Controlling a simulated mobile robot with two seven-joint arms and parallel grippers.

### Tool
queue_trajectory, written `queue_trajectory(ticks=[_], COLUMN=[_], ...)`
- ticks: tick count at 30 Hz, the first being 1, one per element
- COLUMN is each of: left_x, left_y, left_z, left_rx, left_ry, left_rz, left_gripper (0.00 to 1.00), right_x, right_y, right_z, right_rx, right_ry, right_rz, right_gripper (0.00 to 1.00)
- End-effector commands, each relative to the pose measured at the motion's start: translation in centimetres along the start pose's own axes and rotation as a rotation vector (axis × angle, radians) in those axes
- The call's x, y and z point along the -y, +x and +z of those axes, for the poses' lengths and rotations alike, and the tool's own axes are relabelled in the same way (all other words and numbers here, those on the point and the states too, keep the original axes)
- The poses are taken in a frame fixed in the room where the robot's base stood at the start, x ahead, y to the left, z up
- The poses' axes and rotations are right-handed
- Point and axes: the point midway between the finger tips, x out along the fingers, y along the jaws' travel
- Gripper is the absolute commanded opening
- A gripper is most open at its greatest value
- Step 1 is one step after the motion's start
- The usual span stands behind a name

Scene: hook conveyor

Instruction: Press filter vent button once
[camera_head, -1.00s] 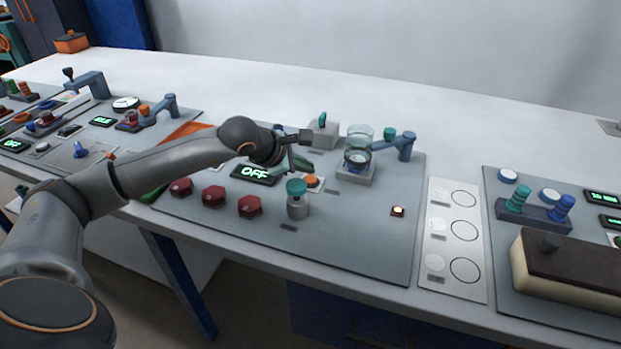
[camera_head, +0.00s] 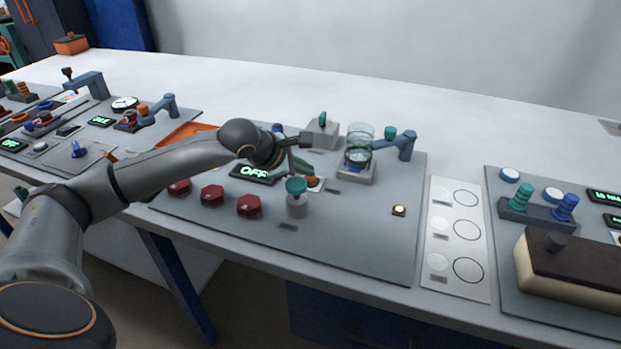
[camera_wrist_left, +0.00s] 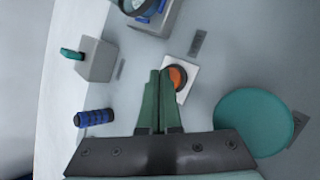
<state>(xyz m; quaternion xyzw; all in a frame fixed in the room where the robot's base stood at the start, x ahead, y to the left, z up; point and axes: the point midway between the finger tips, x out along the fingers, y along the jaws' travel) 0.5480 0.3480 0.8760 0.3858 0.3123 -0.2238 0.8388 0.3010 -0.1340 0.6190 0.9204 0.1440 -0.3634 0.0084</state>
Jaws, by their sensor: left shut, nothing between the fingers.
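An orange button (camera_wrist_left: 178,77) on a small white base shows in the left wrist view, and it is partly hidden in the head view (camera_head: 313,182). I cannot read a label that names it. My left gripper (camera_wrist_left: 160,76) is shut with its green fingers together and nothing between them. In the wrist view the fingertips overlap the left edge of the button's base, beside the orange cap. In the head view the left gripper (camera_head: 304,170) is right at the button; contact cannot be told. My right gripper is not in view.
A teal-topped knob (camera_head: 296,186) stands close in front of the button. A glass vessel (camera_head: 358,150) on a stand and a grey block with a green lever (camera_head: 321,131) are behind. Red hexagonal knobs (camera_head: 212,195) and a display reading OFF (camera_head: 254,173) are to the left.

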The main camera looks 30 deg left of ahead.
Motion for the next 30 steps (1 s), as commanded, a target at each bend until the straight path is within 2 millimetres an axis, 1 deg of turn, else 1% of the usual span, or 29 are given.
queue_trajectory(ticks=[19, 30], left_x=[0.45, 0.51], left_y=[0.53, 0.57], left_z=[-0.38, -0.44], left_rx=[-0.001, -0.002], left_ry=[0.000, 0.000], left_rz=[-0.002, -0.004], left_gripper=[0.00, 0.00], right_x=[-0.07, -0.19], right_y=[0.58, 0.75], right_z=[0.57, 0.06], right_rx=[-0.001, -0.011], right_ry=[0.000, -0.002], right_rz=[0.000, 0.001], right_gripper=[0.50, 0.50])
